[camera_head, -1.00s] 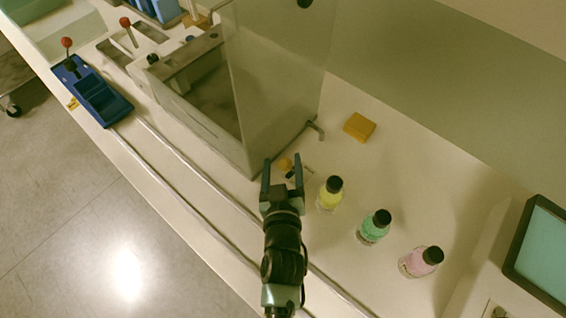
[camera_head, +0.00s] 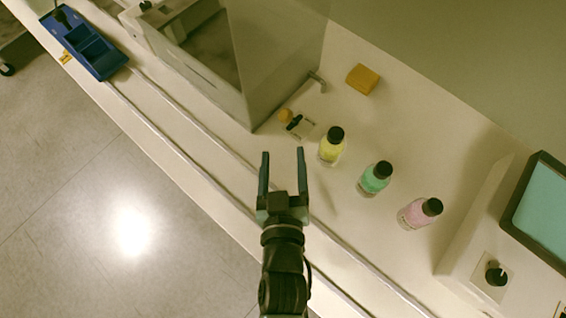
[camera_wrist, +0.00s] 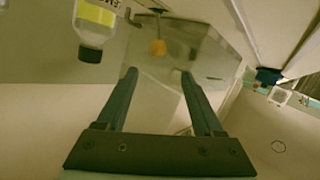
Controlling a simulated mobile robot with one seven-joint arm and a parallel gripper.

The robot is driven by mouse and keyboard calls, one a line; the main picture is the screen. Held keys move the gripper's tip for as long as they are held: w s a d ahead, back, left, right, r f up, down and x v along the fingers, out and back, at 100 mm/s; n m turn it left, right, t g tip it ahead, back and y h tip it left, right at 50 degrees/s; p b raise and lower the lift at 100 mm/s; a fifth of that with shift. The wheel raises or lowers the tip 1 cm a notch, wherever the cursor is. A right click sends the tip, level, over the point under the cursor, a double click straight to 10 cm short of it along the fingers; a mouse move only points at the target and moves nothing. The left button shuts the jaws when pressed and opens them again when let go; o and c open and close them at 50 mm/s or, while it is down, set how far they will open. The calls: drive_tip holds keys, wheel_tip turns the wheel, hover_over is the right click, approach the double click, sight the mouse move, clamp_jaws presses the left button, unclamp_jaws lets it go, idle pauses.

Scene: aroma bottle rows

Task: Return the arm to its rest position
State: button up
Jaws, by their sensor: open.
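My gripper (camera_head: 282,165) is open and empty in the head view, over the front part of the counter, left of the bottles and apart from them. In the wrist view my gripper (camera_wrist: 158,80) shows its two fingers spread with nothing between them. A yellow bottle (camera_head: 331,152), a green bottle (camera_head: 374,181) and a pink bottle (camera_head: 415,215), all with black caps, stand upright in a slanting row on the counter. The yellow bottle (camera_wrist: 95,22) also shows at the top left of the wrist view.
A metal-walled cabinet (camera_head: 275,70) stands behind my gripper. A yellow block (camera_head: 362,79) lies near the back wall. A device with a screen (camera_head: 542,215) and a knob (camera_head: 496,274) is at the right. A blue tray (camera_head: 85,45) sits at the far left. The front floor is clear.

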drive_tip(key=shift+s+r, duration=0.15)
drive_tip(key=shift+s, duration=0.45)
drive_tip(key=w+r+m+t+p, duration=0.1)
drive_tip(key=w+r+t+p, duration=0.35)
drive_tip(key=r, duration=1.25)
drive_tip(key=w+r+t+b, duration=0.2)
drive_tip(key=w+r, duration=0.5)
drive_tip(key=r, duration=1)
drive_tip(key=s+d+r+m+t+p, duration=0.1)
drive_tip(key=s+r, duration=0.3)
drive_tip(key=r, duration=1)
drive_tip(key=s+d+r+m+t+h+p, duration=0.1)
drive_tip(key=s+r+t, duration=0.3)
drive_tip(key=r, duration=0.9)
drive_tip(key=shift+r+m+p, duration=0.3)
drive_tip(key=shift+r, duration=0.1)
drive_tip(key=shift+s+t, duration=0.1)
drive_tip(key=shift+t, duration=0.15)
